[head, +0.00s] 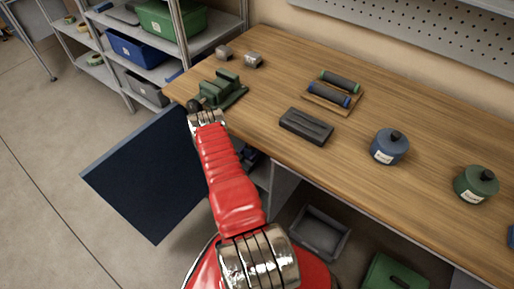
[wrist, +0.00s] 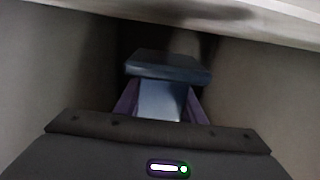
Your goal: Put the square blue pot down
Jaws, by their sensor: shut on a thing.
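The square blue pot shows in the wrist view, with its flat dark blue lid (wrist: 168,67) above a paler blue body. My gripper (wrist: 162,98) is shut on the pot's body, one purplish finger on each side. The pot looks upright, inside a dim space with pale walls left and right. I cannot tell whether its base touches a surface, because the gripper body hides it. In the head view my red arm reaches to the bench's left front edge; I cannot clearly make out the gripper or the held pot there.
The wooden bench (head: 300,70) carries a green vice (head: 222,92), a dark block (head: 306,126), a tray with two rollers (head: 333,93), a round blue pot (head: 390,146) and a round green pot (head: 476,185). A dark blue panel (head: 145,178) stands left of my arm. A grey bin (head: 319,233) is below.

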